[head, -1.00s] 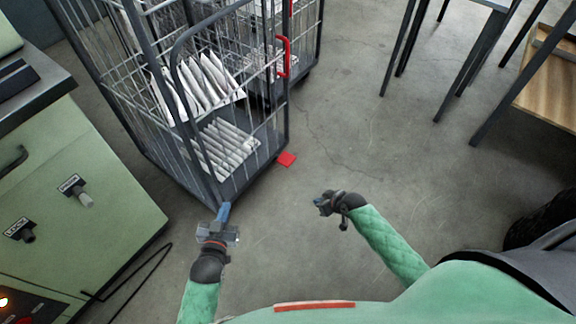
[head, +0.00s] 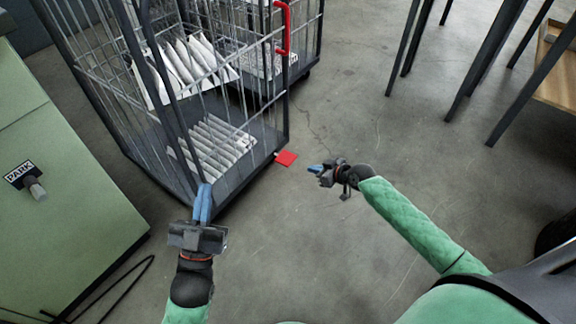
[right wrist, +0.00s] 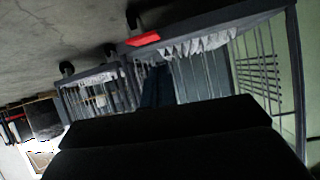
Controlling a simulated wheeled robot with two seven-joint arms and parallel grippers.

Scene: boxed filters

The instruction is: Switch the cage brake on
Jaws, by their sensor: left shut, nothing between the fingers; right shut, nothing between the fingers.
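The roll cage (head: 243,196) stands ahead on the floor, a dark frame with wire sides. A red pedal (head: 286,158) sticks out low at its right front corner; I take it to be the brake. It also shows in the right wrist view (right wrist: 144,39). A red handle (head: 286,28) is higher up on the cage's right side. My left gripper (head: 203,190) is shut and empty, its blue fingers in front of the cage's near corner; I cannot tell if they touch it. My right gripper (head: 314,169) is shut and empty, to the right of and apart from the pedal.
White boxed filters (head: 217,148) sit on the cage base and a shelf. A green cabinet (head: 75,200) with a PARK knob (head: 36,189) stands at the left, a black cable (head: 105,290) beside it. Table legs (head: 487,60) are at the upper right.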

